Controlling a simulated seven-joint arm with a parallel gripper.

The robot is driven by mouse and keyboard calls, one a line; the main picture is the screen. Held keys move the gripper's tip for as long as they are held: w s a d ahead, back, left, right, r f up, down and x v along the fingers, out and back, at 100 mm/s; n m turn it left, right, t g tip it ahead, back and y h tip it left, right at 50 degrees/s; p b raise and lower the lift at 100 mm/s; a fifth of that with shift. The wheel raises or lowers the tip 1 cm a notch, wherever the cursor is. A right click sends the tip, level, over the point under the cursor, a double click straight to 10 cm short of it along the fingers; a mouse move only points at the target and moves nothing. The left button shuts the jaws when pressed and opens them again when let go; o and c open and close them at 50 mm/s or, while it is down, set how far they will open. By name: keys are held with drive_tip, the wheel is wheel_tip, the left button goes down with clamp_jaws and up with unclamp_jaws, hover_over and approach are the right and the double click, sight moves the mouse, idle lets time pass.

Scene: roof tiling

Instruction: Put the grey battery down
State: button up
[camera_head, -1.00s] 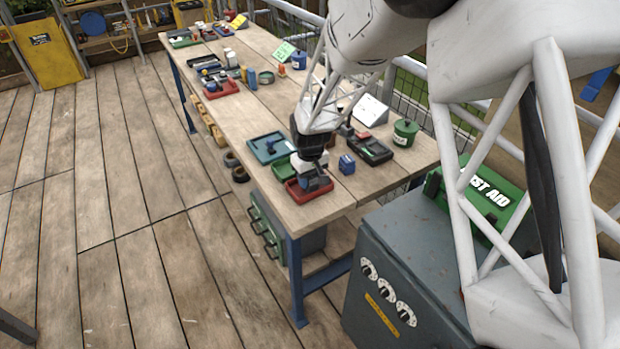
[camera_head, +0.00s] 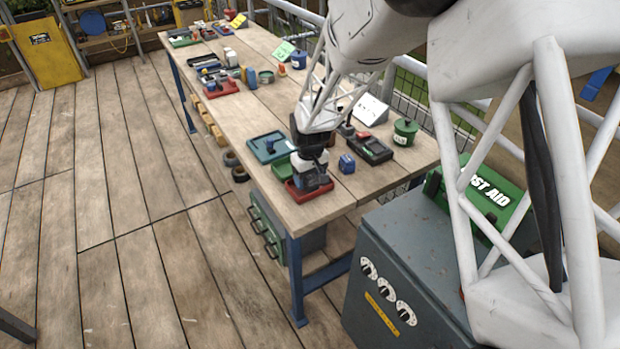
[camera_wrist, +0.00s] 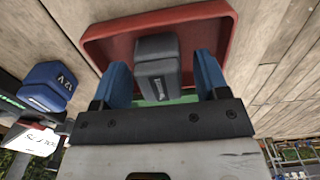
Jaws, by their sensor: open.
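The grey battery (camera_wrist: 158,68) lies in the red tray (camera_wrist: 97,48) in the wrist view. My gripper (camera_wrist: 165,80) is open, with one blue finger on each side of the battery. A gap shows between the battery and the right finger; the left finger is very close to it, and I cannot tell if it touches. In the head view, my gripper (camera_head: 311,180) is low over the red tray (camera_head: 318,190) at the near end of the workbench, and the battery is hard to make out there.
A blue battery (camera_head: 347,163) marked 12V stands on the bench right of the red tray. A green tray (camera_head: 284,169) and a teal tray (camera_head: 268,148) lie behind the red one. A black tray (camera_head: 370,151) and a green canister (camera_head: 405,131) stand further right.

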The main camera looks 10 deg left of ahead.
sight(313, 176)
wheel_tip(313, 176, up, 12)
idle(0.6)
idle(0.5)
drive_tip(key=s+d+r+m, duration=0.2)
drive_tip(key=s+d+r, duration=0.3)
drive_tip(key=d, duration=0.3)
drive_tip(key=s+d+r+m+t, duration=0.1)
drive_tip(key=s+d+r, duration=0.3)
drive_tip(key=d, duration=0.3)
drive_tip(key=s+d+r+m, duration=0.2)
drive_tip(key=s+d+r, duration=0.3)
drive_tip(key=d, duration=0.3)
drive_tip(key=s+d+m, duration=0.2)
drive_tip(key=s+d, duration=0.4)
drive_tip(key=s, duration=0.4)
drive_tip(key=s+d+r+m+t, duration=0.1)
drive_tip(key=s+d+m, duration=0.1)
drive_tip(key=s+d, duration=0.4)
drive_tip(key=s, duration=0.4)
drive_tip(key=shift+s+d+t, duration=0.15)
drive_tip(key=shift+d+t, duration=0.15)
drive_tip(key=shift+d, duration=0.05)
